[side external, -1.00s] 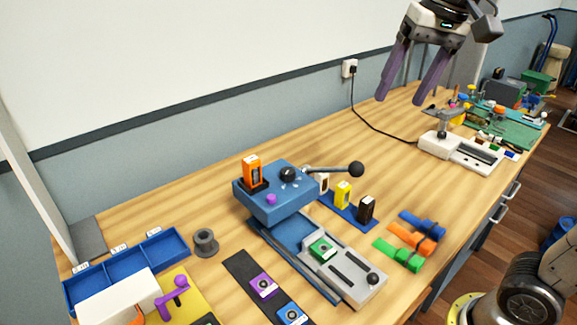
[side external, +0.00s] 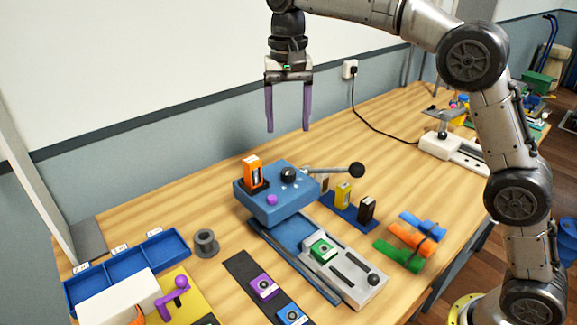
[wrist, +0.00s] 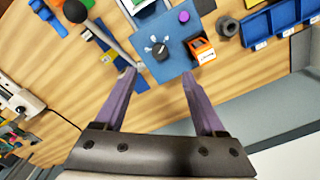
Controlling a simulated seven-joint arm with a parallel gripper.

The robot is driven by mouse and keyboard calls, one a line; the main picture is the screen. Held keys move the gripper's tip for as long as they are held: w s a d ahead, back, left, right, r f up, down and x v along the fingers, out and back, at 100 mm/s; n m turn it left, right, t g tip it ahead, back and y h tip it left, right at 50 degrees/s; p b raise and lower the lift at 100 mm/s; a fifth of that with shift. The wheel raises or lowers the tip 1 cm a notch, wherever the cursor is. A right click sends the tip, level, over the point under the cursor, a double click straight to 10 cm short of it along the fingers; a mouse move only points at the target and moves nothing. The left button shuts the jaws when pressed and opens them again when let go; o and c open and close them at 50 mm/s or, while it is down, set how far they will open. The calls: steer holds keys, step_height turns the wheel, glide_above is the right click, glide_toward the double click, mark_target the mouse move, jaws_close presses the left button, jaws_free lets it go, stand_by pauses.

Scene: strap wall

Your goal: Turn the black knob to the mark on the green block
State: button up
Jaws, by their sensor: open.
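The black knob (side external: 288,175) sits on top of a blue box (side external: 270,207), with small white marks around it. It also shows in the wrist view (wrist: 160,51). A green block (side external: 323,249) with a dark round face lies in a grey fixture in front of the box; any turning mark on it is too small to tell. My gripper (side external: 288,130) points down above and behind the box, its purple fingers apart and empty. In the wrist view the knob lies just beyond and between the fingertips (wrist: 158,74).
A lever with a black ball (side external: 356,170) sticks out to the right. Yellow (side external: 343,194) and dark (side external: 366,207) blocks stand nearby. Table behind the box is clear.

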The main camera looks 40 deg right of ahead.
mark_target(289, 171)
step_height(289, 171, down, 12)
steer(key=shift+r, duration=0.2)
jaws_close()
stand_by(0.5)
